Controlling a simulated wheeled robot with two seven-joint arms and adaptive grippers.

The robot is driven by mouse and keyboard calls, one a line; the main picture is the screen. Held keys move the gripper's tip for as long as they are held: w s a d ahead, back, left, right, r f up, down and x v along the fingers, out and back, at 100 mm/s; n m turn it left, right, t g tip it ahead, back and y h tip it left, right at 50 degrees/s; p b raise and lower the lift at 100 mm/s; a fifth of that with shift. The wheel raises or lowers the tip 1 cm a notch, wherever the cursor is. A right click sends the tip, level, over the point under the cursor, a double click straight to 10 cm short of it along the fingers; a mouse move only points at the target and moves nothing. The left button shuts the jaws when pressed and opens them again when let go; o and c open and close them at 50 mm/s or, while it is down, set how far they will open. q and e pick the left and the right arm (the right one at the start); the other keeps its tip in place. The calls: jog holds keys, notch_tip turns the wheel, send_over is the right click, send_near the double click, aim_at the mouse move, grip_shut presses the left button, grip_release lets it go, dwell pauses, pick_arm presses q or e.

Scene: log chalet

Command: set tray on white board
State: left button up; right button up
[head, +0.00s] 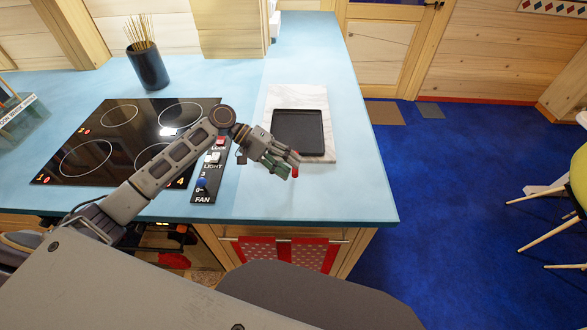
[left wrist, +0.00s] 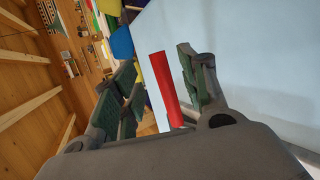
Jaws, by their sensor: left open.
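The black square tray (head: 298,132) lies flat on the white marbled board (head: 297,96), over its middle and right part. The board lies on the blue counter, near its right side. My left gripper (head: 283,165) is just in front of the tray, near the board's lower left edge, with its fingers apart. In the left wrist view its green-padded fingers (left wrist: 160,85) stand apart, and a red bar (left wrist: 164,90) shows between them. I cannot tell what the red bar is or whether it touches a finger. The tray and board cannot be made out in the left wrist view. My right gripper is not in view.
A black cooktop (head: 125,140) with a control panel (head: 209,170) lies under and beside my left arm. A dark cup of sticks (head: 148,69) stands behind it. The counter's front right corner (head: 350,200) is clear. Red towels (head: 290,252) hang below the front edge.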

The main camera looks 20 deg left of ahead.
pick_arm(q)
jog(key=v, duration=0.9)
jog(key=shift+d, duration=0.1)
dwell(0.4)
